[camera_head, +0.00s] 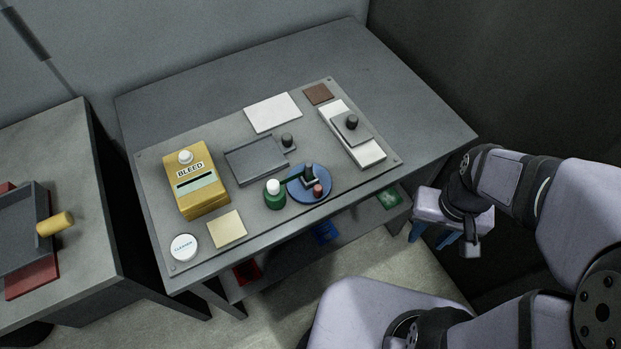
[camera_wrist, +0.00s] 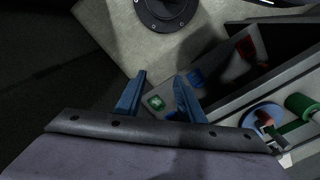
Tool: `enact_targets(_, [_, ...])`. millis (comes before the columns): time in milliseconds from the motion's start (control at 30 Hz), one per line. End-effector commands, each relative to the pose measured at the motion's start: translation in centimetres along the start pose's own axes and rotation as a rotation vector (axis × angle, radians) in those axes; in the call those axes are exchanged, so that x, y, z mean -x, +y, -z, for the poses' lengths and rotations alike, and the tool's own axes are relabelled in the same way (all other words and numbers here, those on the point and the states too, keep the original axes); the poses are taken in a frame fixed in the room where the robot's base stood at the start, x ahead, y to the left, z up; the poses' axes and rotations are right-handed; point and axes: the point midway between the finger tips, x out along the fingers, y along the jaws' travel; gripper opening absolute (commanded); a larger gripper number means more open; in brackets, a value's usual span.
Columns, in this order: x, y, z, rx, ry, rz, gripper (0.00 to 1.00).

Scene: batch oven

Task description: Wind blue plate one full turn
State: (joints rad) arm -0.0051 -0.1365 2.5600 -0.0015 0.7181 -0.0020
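The blue plate (camera_head: 318,196) is a round disc on the grey board, near the board's front edge. It carries a dark upright knob (camera_head: 308,171) and a small red-brown peg (camera_head: 318,189). A green cylinder with a white top (camera_head: 274,194) stands just left of it, and a green bar reaches from it over the plate. The plate also shows at the right of the wrist view (camera_wrist: 259,117). My gripper (camera_head: 434,238) is off the table's right front side, well apart from the plate. In the wrist view its two blue fingers (camera_wrist: 158,95) are spread with nothing between them.
A yellow BLEED box (camera_head: 204,194), a white CLEANER disc (camera_head: 184,247), a grey tray (camera_head: 256,160) and a white slab with a knobbed block (camera_head: 368,150) share the board. Below, a shelf holds green (camera_head: 389,197), blue and red items. The table's back is clear.

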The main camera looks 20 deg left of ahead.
Motion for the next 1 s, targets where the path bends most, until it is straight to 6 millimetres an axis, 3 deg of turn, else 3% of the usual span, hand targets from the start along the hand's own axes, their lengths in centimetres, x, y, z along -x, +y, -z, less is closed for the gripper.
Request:
enact_targets(167, [0.7,-1.7,-0.2,0.078,-0.011,0.0,0.35])
enact_targets(333, [0.7,-5.2,-2.1,0.257,-0.091,-0.011,0.35])
enact_targets(467, [1.1,-8.9,-2.3,0.424,-0.128,-0.027,0.35])
enact_targets(800, [2.5,-20.0,1.1,0.755,-0.093,-0.032,0.35])
enact_targets(1000, [4.5,-24.0,5.4,0.861,-0.01,-0.002,0.35])
